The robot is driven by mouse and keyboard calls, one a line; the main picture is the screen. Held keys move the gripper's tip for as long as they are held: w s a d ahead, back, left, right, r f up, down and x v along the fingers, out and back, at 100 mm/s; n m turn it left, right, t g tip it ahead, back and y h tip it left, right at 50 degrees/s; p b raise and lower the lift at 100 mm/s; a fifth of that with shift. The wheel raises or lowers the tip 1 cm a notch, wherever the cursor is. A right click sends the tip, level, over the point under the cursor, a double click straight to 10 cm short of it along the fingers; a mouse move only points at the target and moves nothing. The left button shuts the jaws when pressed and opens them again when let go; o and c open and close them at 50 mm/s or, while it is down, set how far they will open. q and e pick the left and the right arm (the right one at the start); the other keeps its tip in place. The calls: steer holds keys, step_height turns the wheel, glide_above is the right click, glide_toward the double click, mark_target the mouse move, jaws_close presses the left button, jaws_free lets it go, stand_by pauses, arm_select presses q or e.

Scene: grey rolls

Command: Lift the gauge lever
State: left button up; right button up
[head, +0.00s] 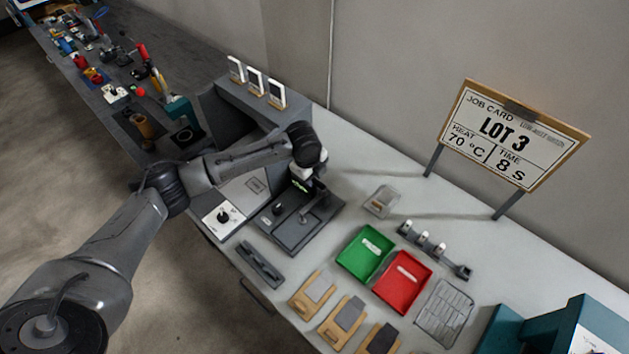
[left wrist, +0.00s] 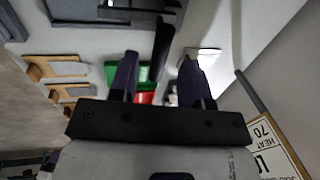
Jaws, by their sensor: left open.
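The gauge (head: 290,233) is a dark grey, flat-based device on the bench in the middle of the head view. Its lever is a dark bar (left wrist: 164,42) that shows between my fingers in the left wrist view. My left gripper (head: 318,184) is over the gauge, pointing down. In the left wrist view its two fingers (left wrist: 159,62) are apart, one on each side of the bar. I cannot tell whether either finger touches it. The arm and wrist hide part of the gauge in the head view. My right gripper is not in view.
A green tray (head: 352,262) and a red tray (head: 385,292) lie right of the gauge. A knob panel (head: 212,226) is to its left. Wooden-edged blocks (head: 303,304) line the front edge. A job card sign (head: 517,140) stands at the back, and a wire rack (head: 430,326) lies at right.

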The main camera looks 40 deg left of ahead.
mark_target(314, 179)
arm_select(q)
steer(key=shift+w+f, duration=0.2)
steer(key=shift+f, duration=0.75)
steer(key=shift+w+f, duration=0.2)
steer(key=shift+f, duration=0.75)
jaws_close()
